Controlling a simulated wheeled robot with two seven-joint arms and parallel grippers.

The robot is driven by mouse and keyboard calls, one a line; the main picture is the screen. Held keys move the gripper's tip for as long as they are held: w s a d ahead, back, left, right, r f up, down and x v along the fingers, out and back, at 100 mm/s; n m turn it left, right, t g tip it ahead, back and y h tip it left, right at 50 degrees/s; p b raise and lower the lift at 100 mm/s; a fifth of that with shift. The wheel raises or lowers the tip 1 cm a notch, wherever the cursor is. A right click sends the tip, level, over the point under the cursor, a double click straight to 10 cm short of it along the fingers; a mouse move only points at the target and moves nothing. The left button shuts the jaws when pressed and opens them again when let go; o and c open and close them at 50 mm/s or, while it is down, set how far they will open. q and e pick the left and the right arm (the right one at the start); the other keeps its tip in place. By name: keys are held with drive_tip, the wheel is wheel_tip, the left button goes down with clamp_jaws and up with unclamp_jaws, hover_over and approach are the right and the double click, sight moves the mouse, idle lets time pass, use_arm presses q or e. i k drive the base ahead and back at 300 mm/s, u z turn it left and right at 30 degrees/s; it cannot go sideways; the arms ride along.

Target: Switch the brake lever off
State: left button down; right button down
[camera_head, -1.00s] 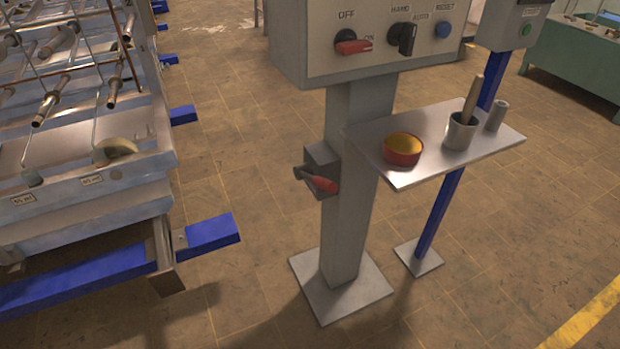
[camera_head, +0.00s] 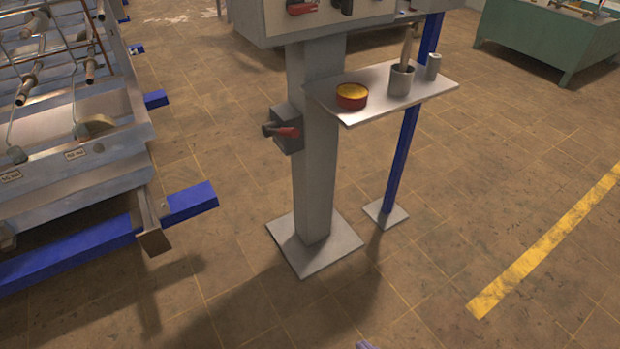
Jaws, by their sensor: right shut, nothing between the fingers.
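The lever with a red handle (camera_head: 286,132) sits on a small grey box (camera_head: 290,117) on the left side of the grey post (camera_head: 318,180). I take it as the brake lever. Its red handle points right, and a dark end sticks out to the left. My right gripper (camera_head: 367,345) shows only as a small pale tip at the bottom edge. It is shut and empty, far below the lever and well apart from it. My left gripper is out of view.
A control panel (camera_head: 350,15) with a red switch tops the post. A shelf (camera_head: 435,92) beside it bears a red bowl (camera_head: 351,96), a grey cup (camera_head: 401,80) and a small cylinder (camera_head: 433,66). A metal frame with blue beams (camera_head: 190,202) stands left. Floor at front right is clear.

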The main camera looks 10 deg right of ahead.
sight(283, 130)
drive_tip(key=k, duration=0.8)
drive_tip(key=u, duration=0.5)
drive_tip(key=i, duration=2.1)
drive_tip(key=z, duration=1)
